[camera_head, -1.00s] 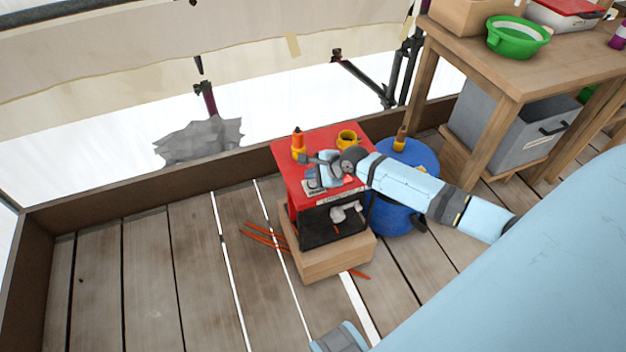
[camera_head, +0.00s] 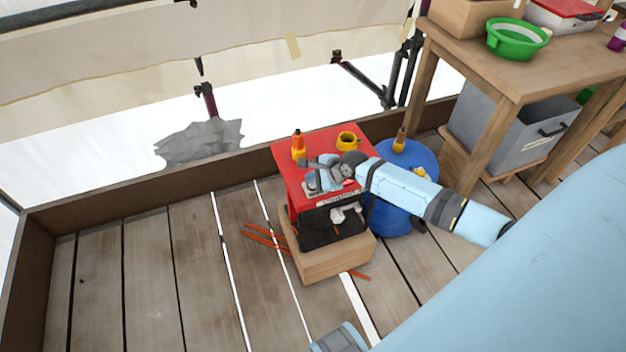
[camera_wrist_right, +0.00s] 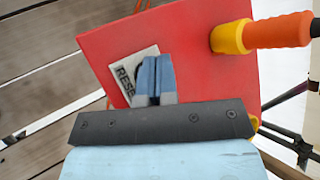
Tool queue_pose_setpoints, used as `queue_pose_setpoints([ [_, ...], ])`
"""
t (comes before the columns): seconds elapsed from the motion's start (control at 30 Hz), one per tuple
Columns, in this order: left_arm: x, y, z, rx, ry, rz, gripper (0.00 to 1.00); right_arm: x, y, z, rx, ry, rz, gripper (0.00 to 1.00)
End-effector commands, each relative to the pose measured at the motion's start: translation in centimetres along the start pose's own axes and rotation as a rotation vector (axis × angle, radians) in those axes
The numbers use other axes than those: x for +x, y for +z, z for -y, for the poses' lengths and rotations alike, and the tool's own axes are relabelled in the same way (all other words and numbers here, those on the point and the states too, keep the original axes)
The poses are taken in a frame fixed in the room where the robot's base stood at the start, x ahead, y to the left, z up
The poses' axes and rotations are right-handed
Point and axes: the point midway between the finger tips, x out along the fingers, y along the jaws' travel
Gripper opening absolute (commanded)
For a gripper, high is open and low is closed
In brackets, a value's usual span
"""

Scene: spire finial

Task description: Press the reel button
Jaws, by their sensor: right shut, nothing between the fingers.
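A red cabinet (camera_head: 345,147) stands on a wooden block, with a flat red top. A pale label plate (camera_wrist_right: 122,75) on its top shows the letters "RESE"; the rest is hidden behind my fingers. My right gripper (camera_wrist_right: 155,62) is shut and empty, its fingers over this plate. It also shows in the head view (camera_head: 313,184), low over the front left part of the top. I cannot tell whether the fingertips touch anything. No button is clearly visible; a dark curved edge beside the fingers is mostly hidden. My left gripper is not in view.
A blue drum (camera_head: 421,158) is close on the right. The wooden block (camera_head: 330,258) sits on planks with gaps. A workbench (camera_head: 480,65) stands at right.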

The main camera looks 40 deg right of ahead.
Motion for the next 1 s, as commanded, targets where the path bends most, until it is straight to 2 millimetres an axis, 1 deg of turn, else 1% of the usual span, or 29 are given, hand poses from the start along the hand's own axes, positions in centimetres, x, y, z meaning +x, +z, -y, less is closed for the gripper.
queue_pose_setpoints([
  [1.0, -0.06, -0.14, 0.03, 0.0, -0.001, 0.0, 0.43, 0.62, -0.47, -0.48, 0.0, 0.001, 0.0, 0.0],
])
